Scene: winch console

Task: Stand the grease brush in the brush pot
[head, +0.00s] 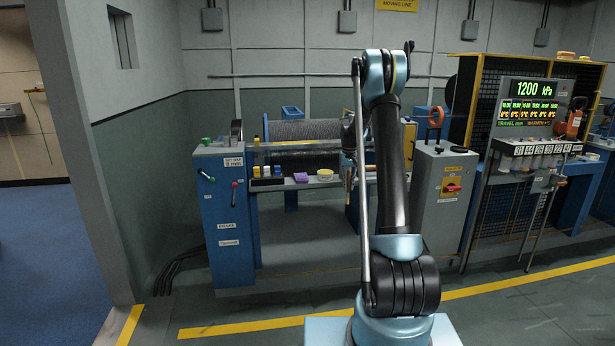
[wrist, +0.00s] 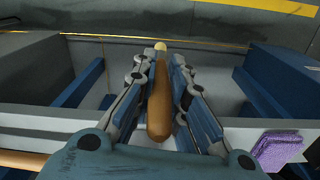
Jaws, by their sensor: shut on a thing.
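My gripper (wrist: 161,62) is shut on the grease brush (wrist: 160,105), whose long tan wooden handle lies between the fingers in the wrist view. A pale tip of it shows past the fingertips; the bristles are not clear. In the head view my gripper (head: 348,174) hangs low in front of the winch drum, right of the yellow-topped tin, partly hidden by my arm; the brush is too small to make out there. I cannot tell the brush pot for certain in either view.
A purple cloth (head: 301,177) and a yellow-topped tin (head: 324,175) lie on the console shelf; the cloth also shows in the wrist view (wrist: 277,150). Small yellow containers (head: 261,170) stand left. The grey drum (head: 312,131) is behind; a grey switch cabinet (head: 443,190) stands right.

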